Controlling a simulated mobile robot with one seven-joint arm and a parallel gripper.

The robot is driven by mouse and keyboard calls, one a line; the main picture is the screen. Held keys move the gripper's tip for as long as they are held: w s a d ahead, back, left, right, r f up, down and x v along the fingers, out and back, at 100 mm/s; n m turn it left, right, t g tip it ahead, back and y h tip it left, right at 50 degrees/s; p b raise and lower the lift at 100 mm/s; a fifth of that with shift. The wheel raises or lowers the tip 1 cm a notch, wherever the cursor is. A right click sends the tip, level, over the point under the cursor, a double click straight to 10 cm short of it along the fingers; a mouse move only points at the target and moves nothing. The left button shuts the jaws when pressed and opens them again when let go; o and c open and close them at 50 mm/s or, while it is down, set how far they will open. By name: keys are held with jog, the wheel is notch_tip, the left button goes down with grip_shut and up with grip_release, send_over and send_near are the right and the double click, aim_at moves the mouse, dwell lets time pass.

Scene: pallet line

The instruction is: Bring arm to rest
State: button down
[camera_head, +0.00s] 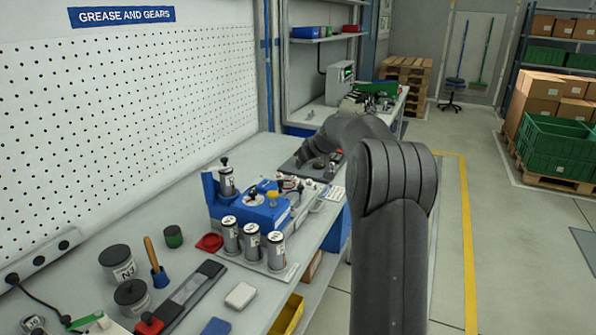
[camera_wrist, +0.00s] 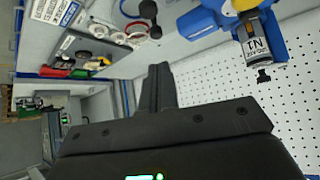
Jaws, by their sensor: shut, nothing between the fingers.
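My gripper (camera_wrist: 158,80) shows in the wrist view as dark fingers closed together, with nothing held between them. It points toward the bench and perforated wall, apart from the blue fixture (camera_wrist: 205,22) and the labelled canister (camera_wrist: 262,45) at the upper right. In the head view my grey arm rises at the right and bends over the far part of the workbench (camera_head: 190,185). I cannot make out the fingertips there.
The blue fixture (camera_head: 240,210) and several labelled canisters (camera_head: 276,250) stand on the bench, left of my arm. Dark jars (camera_head: 117,262) stand nearer. A perforated wall (camera_head: 130,90) backs the bench. Open floor (camera_head: 520,260) lies to the right, with green crates (camera_head: 556,150) beyond.

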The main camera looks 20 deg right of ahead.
jog(key=shift+s+d+r, duration=0.15)
jog(key=shift+s+r, duration=0.25)
jog(key=shift+r, duration=0.1)
jog(key=s+a+r+m+g+h, duration=0.1)
jog(key=s+a+r, duration=0.3)
jog(key=s+a, duration=0.5)
jog(key=s+a+r+g, duration=0.1)
jog(key=s+a+r, duration=0.3)
jog(key=s, duration=0.8)
jog(key=s+a+f+m, duration=0.1)
jog(key=s+f, duration=0.1)
jog(key=s, duration=0.7)
jog(key=s+a+f+h, duration=0.1)
jog(key=s+a+f, duration=0.1)
jog(key=s, duration=0.7)
jog(key=s+a+f+m, duration=0.1)
jog(key=s+f, duration=0.3)
jog(key=s, duration=0.5)
jog(key=shift+s+a+m+g+h, duration=0.3)
jog(key=shift+a, duration=0.2)
jog(key=shift+w+a, duration=0.1)
jog(key=shift+w, duration=0.05)
